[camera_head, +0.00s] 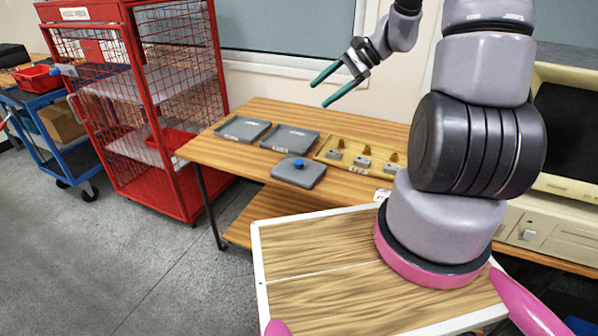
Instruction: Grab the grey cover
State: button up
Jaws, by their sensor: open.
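A grey cover (299,174) with a blue knob (298,163) on top lies flat near the front edge of the wooden table (215,151). My gripper (318,95) is open and empty, with two green fingers pointing down and left. In the picture it is above and behind the cover, clear of it. Nothing hides the cover.
Two grey trays (289,139) (242,129) lie behind the cover. A yellow tray (324,157) with small grey and brown parts stands to its right, partly behind my arm. A red mesh cage (147,110) stands left of the table. The floor (150,260) in front is clear.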

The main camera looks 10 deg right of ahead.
jog(key=w+d+f+m+t+y, duration=0.1)
jog(key=w+f+m+t, duration=0.15)
jog(key=f, duration=0.45)
jog(key=w+d+f+m+t+y, duration=0.1)
jog(key=w+d+f+m+y, duration=0.1)
jog(key=f+m, duration=0.35)
jog(key=m+t, duration=0.3)
jog(key=m, duration=0.1)
send_near(301, 162)
jog(key=a, duration=0.1)
jog(key=w+a, duration=0.2)
jog(key=shift+f+h, duration=0.25)
jog(key=shift+h, duration=0.15)
jog(key=shift+x, duration=2.85)
jog(key=shift+s, duration=0.15)
grip_shut()
